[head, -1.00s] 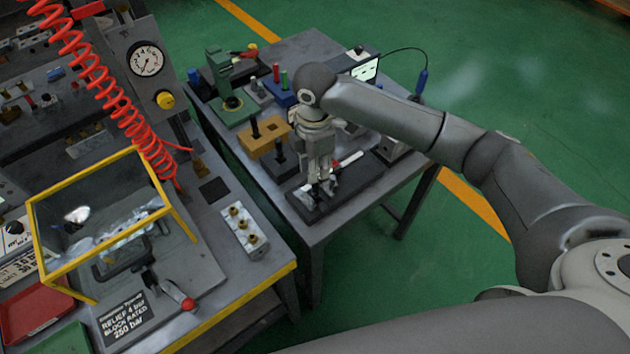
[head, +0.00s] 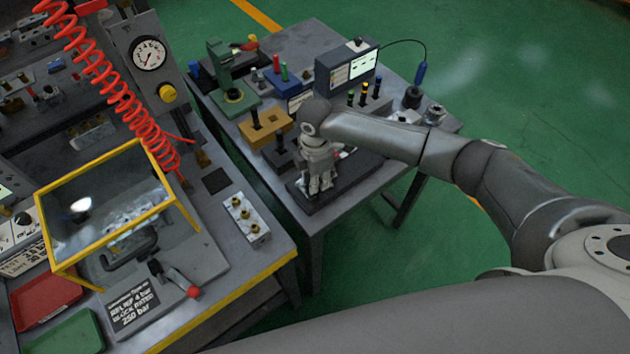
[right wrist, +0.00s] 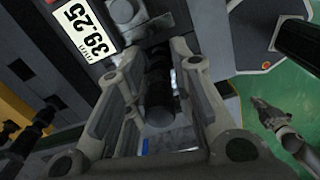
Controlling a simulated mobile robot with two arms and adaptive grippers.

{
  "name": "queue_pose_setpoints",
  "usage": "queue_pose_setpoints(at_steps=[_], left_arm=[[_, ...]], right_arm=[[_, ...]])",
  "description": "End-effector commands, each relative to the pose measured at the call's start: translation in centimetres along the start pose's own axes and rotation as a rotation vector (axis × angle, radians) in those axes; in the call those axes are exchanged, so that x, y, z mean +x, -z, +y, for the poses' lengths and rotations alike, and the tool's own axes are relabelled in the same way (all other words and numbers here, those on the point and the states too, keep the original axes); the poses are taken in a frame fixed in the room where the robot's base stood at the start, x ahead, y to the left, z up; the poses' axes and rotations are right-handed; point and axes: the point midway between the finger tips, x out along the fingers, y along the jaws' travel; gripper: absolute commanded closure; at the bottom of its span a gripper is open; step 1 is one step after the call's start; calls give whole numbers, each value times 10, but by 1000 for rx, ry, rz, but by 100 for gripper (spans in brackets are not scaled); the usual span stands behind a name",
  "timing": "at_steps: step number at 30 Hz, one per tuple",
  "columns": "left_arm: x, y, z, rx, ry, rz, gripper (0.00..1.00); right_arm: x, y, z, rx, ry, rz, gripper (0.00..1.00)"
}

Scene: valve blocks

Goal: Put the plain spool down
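My right gripper (head: 320,188) is low over the black base plate (head: 362,178) on the back bench. In the right wrist view its two fingers (right wrist: 160,80) stand apart. A dark, banded cylinder (right wrist: 160,102), apparently the plain spool, is between them, with a narrow gap seeming to show beside it. Its far end is hidden. In the head view the hand hides the spool. My left gripper does not show in the head view.
An ochre block (head: 262,135) with holes stands left of the hand. Behind are a display box (head: 345,68), a rack of colour-topped pins (head: 365,105) and a green fixture (head: 228,85). The front bench has a yellow-framed guard (head: 100,165) and a block with brass fittings (head: 246,217).

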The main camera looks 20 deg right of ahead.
Motion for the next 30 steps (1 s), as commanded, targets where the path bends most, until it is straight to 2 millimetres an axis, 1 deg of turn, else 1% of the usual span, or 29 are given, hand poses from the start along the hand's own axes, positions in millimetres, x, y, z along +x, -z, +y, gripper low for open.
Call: queue_pose_setpoints(at_steps=[1, 4, 5, 15, 19, 23, 26, 30], left_arm=[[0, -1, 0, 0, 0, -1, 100], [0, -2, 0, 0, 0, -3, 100], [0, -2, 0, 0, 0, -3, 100], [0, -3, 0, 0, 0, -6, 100], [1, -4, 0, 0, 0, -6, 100], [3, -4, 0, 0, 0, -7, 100], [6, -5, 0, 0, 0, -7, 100], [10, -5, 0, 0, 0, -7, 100]], right_arm=[[0, 0, 0, 0, 0, 0, 85], [0, 0, 0, 1, -1, 0, 98], [-1, 0, 0, 1, -1, 0, 100], [-2, 0, 1, 1, -2, 1, 100], [-7, 0, 2, 2, -4, 2, 100], [-20, 0, 2, 1, -5, 1, 100], [-35, 0, 2, 0, -6, 1, 100], [-63, 0, 2, 0, -7, 1, 100]])
